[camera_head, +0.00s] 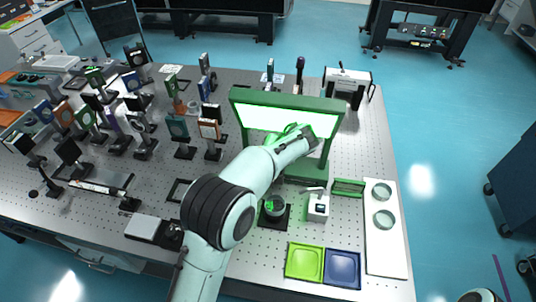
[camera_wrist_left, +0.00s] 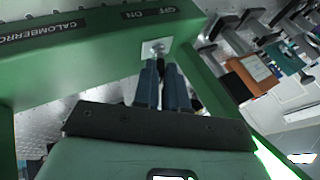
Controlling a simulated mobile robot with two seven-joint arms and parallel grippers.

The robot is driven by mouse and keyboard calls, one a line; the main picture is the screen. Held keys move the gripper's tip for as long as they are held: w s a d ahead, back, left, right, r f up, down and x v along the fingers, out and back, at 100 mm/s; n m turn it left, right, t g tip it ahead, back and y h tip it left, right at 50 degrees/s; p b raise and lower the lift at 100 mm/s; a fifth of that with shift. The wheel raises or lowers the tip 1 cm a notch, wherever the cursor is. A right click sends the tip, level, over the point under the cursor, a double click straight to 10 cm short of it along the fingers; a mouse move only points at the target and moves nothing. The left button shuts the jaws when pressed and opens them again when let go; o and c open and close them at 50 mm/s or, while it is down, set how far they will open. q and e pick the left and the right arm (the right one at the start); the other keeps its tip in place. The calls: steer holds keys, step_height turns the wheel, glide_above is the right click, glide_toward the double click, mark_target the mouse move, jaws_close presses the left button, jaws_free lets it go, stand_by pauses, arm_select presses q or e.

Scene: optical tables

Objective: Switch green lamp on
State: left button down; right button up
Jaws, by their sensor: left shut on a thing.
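The green lamp (camera_head: 328,152) is a green frame standing on the optical table, with a bright white panel under its top bar. In the left wrist view its green base (camera_wrist_left: 70,55) carries OFF and ON labels and a small metal switch plate (camera_wrist_left: 156,48). My left gripper (camera_wrist_left: 163,64) has its two blue fingers close together, with the tips at the switch (camera_wrist_left: 158,46); the lever is mostly hidden by them. In the head view my left arm reaches across the table into the frame, and the fingers are hard to make out.
Many optical mounts (camera_head: 140,125) crowd the left of the table. Green (camera_head: 304,262) and blue (camera_head: 342,268) trays lie at the front. A black-and-white box (camera_head: 347,85) stands behind.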

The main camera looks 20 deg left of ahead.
arm_select(q)
steer(key=c, duration=1.5)
jaws_free()
steer(key=shift+o, duration=0.2)
steer(key=v, duration=1.3)
steer(key=shift+s+d+r, duration=0.1)
